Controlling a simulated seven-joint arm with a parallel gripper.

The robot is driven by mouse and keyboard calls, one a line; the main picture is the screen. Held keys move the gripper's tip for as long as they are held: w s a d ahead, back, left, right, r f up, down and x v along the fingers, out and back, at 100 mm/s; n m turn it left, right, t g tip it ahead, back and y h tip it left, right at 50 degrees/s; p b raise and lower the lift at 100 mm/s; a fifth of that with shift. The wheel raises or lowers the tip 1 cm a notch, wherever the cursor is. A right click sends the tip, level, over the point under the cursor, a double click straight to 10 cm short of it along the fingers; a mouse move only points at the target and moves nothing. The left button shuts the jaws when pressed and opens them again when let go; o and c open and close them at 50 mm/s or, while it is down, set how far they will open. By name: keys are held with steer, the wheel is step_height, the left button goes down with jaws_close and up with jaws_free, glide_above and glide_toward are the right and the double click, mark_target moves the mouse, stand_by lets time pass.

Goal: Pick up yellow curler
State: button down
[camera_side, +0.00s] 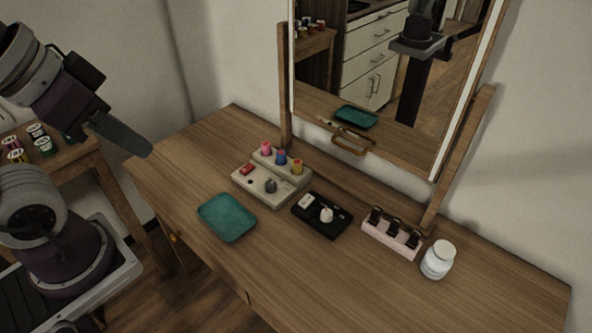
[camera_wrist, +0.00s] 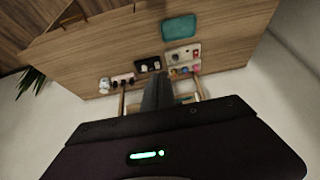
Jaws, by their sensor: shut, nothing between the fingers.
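The yellow curler (camera_side: 297,167) stands upright at the right end of a row on the raised back step of a beige tray (camera_side: 262,196). A blue curler (camera_side: 281,157) and a pink curler (camera_side: 266,148) stand beside it. In the wrist view the yellow curler (camera_wrist: 174,71) is small, close to the right of my fingers in the picture. My gripper (camera_side: 147,151) is shut and empty, in the air at the left of the table, well apart from the tray. My gripper (camera_wrist: 158,78) also shows in the wrist view.
A teal tray (camera_side: 227,217) lies in front of the beige tray. A black tray (camera_side: 322,215), a pink holder with dark clips (camera_side: 391,237) and a white jar (camera_side: 438,260) stand to the right. A mirror (camera_side: 385,75) rises behind. The table's front right is clear.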

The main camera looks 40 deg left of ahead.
steer(key=c, duration=1.1)
jaws_free()
